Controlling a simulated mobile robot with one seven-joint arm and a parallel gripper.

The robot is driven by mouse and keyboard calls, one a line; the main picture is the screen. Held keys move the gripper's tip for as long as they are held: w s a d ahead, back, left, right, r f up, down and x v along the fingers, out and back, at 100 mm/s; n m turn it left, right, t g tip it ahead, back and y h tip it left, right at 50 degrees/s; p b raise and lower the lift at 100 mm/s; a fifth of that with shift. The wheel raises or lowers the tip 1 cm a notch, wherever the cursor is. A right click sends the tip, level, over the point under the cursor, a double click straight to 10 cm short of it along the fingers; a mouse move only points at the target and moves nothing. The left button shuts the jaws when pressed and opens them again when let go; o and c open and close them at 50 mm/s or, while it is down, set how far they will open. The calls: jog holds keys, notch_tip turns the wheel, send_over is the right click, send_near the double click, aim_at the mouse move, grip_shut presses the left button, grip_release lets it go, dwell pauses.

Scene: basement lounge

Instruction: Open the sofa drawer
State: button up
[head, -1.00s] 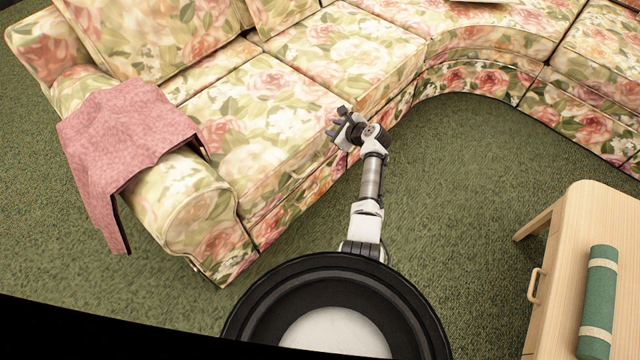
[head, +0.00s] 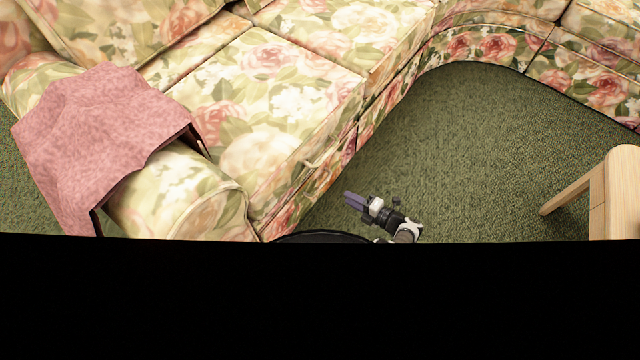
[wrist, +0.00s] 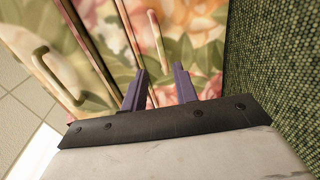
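The floral sofa (head: 270,110) fills the left and back of the head view. Its front face (head: 322,182) runs down to the carpet beside my gripper (head: 350,201). In the wrist view, a curved handle (wrist: 52,78) sits on the floral front at left. A second thin bar, seemingly another handle (wrist: 157,40), shows beyond my fingertips. My gripper (wrist: 160,80) is open, its two purple fingers apart, with nothing seen between them. It points toward the sofa front; whether it touches cannot be told. No drawer is seen standing out.
A pink blanket (head: 95,135) drapes over the sofa arm. A wooden table (head: 612,195) stands at right. Green carpet (head: 470,150) is clear between sofa and table. A black area covers the lower head view. Pale tiles (wrist: 22,110) show at left in the wrist view.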

jog(key=shift+b+x, duration=1.6)
jog(key=shift+x, duration=4.6)
grip_shut()
